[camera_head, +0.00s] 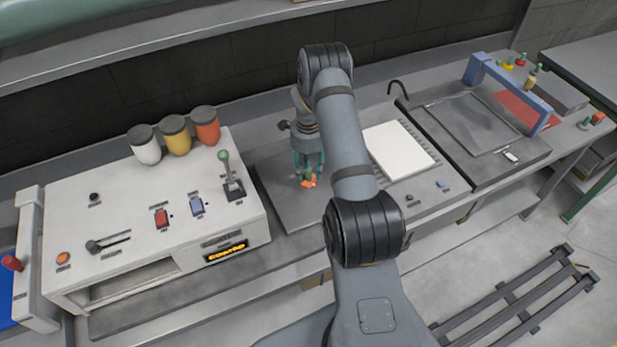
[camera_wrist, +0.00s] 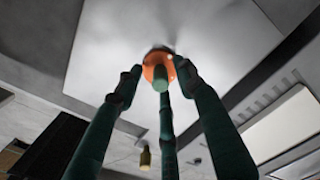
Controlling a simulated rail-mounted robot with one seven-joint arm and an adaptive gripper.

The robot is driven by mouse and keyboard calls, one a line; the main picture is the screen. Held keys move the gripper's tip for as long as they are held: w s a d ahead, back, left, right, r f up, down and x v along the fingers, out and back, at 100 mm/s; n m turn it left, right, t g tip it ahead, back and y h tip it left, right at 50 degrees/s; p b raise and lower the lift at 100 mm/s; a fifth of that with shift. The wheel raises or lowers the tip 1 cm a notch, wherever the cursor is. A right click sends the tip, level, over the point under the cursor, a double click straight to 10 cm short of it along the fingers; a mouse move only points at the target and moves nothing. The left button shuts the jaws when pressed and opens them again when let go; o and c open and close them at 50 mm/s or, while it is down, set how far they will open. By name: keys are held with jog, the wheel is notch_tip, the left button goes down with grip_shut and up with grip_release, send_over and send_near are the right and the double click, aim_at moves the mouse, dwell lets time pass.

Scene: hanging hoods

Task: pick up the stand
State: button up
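The stand looks like a small orange disc-like base (camera_wrist: 149,72) with a short green post on top. In the head view the orange piece (camera_head: 309,183) sits on the grey plate between the white machine and the white sheet. My gripper (camera_head: 309,172) points down over it. In the wrist view its green fingers (camera_wrist: 160,80) reach around the stand. The fingertips are spread to its sides and beyond the post, with the post between them. Whether any fingertip touches the base I cannot tell. The fingers partly hide the stand in the head view.
A white control machine (camera_head: 130,225) with a green-topped lever (camera_head: 229,172) and several jars stands at left. A white sheet (camera_head: 398,150) lies right of my gripper. Farther right are a framed tray (camera_head: 472,124) and a blue arch (camera_head: 510,88). A wall runs behind the counter.

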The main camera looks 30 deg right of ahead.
jog(key=shift+c, duration=1.1)
jog(key=c, duration=0.7)
grip_shut()
